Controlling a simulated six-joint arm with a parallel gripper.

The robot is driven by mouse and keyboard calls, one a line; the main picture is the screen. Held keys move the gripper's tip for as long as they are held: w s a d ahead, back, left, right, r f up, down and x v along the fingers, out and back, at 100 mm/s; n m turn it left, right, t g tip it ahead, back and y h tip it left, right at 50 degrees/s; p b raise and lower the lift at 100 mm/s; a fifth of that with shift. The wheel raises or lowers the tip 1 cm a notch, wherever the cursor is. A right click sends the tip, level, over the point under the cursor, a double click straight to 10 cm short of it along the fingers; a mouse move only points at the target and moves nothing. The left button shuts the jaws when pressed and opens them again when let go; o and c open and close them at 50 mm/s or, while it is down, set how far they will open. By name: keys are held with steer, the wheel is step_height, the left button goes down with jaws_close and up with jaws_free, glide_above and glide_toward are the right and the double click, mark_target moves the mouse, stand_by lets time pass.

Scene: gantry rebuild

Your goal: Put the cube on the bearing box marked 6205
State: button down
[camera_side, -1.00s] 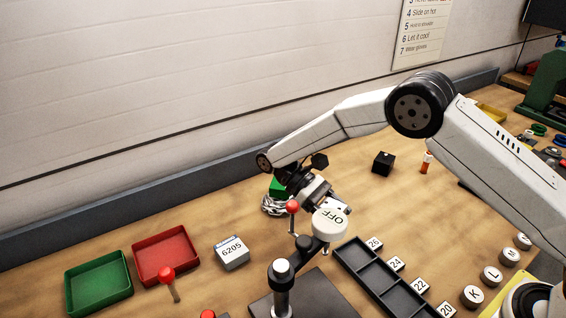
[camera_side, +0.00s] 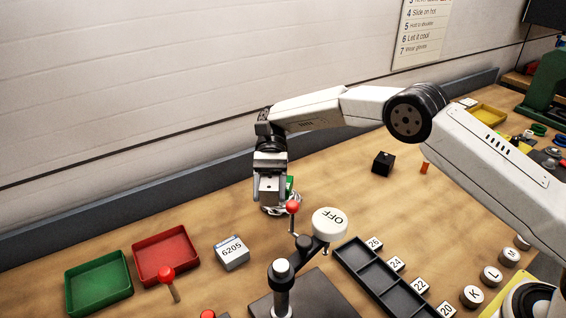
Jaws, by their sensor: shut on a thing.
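My gripper (camera_side: 269,196) points down, shut on a light grey block-like thing (camera_side: 268,186) that looks like the cube, partly covered by the fingers. It is held left of the table's middle, back from the lever with the red knob. The bearing box marked 6205 (camera_side: 233,256) is a small white box with a blue edge. It lies on the table in front and to the left of my gripper, with its top bare. The gap between them is clear.
A red tray (camera_side: 147,244) and a green tray (camera_side: 68,293) lie left of the box. A black block (camera_side: 383,158) lies farther right.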

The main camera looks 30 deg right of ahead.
steer(key=w+a+r+m+t+y, duration=0.6)
steer(key=w+r+m+t, duration=0.15)
steer(key=m+t, duration=0.35)
glide_above(227, 250)
step_height(227, 250, down, 7)
steer(key=shift+f, duration=3.15)
steer(key=shift+f, duration=1.9)
steer(key=shift+c, duration=0.4)
jaws_free()
steer(key=shift+f, duration=0.15)
